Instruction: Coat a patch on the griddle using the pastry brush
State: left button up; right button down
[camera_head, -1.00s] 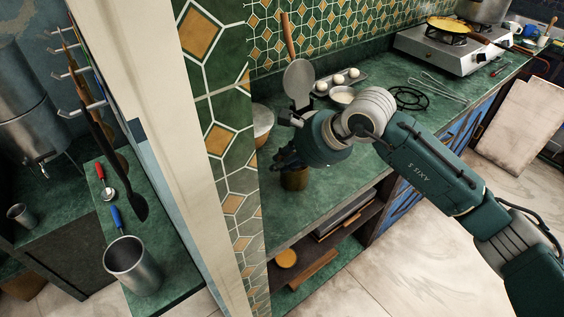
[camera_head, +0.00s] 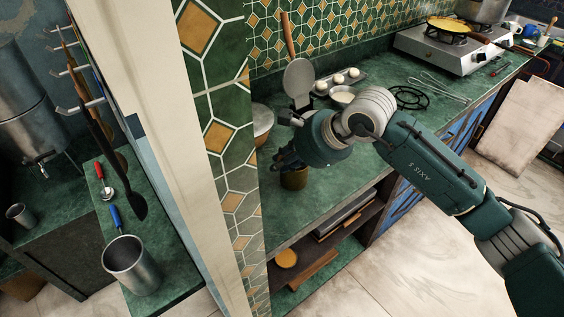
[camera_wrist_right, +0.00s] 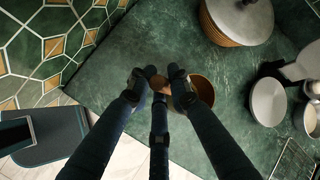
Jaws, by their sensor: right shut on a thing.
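My right gripper (camera_head: 285,160) is low over the near left end of the green counter, beside a brown round container (camera_head: 294,180). In the right wrist view my right gripper (camera_wrist_right: 160,80) has its dark fingers closed on a small brown piece (camera_wrist_right: 159,88), possibly the pastry brush's handle. Most of it is hidden by the fingers, and no bristles show. The brown container (camera_wrist_right: 204,90) is right beside and partly behind the fingertips. A dark flat pan with yellow contents (camera_head: 451,24), possibly the griddle, sits on the steel hotplate (camera_head: 440,50) far right. My left gripper is not in view.
A metal spatula (camera_head: 298,78) leans upright near the wall. A tray with eggs (camera_head: 338,80), a small bowl (camera_head: 343,95), a black trivet (camera_head: 410,97) and a whisk (camera_head: 440,88) lie toward the hotplate. A tiled wall end (camera_head: 222,130) borders the counter's left.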

jog(key=shift+s+f+b, duration=0.1)
jog(key=shift+f+b, duration=0.05)
jog(key=shift+b, duration=0.15)
dwell(0.8)
dwell(0.4)
jog(key=shift+r+p, duration=0.35)
jog(key=shift+r, duration=0.55)
jog(key=shift+r+p, duration=0.85)
jog(key=shift+r, duration=1.85)
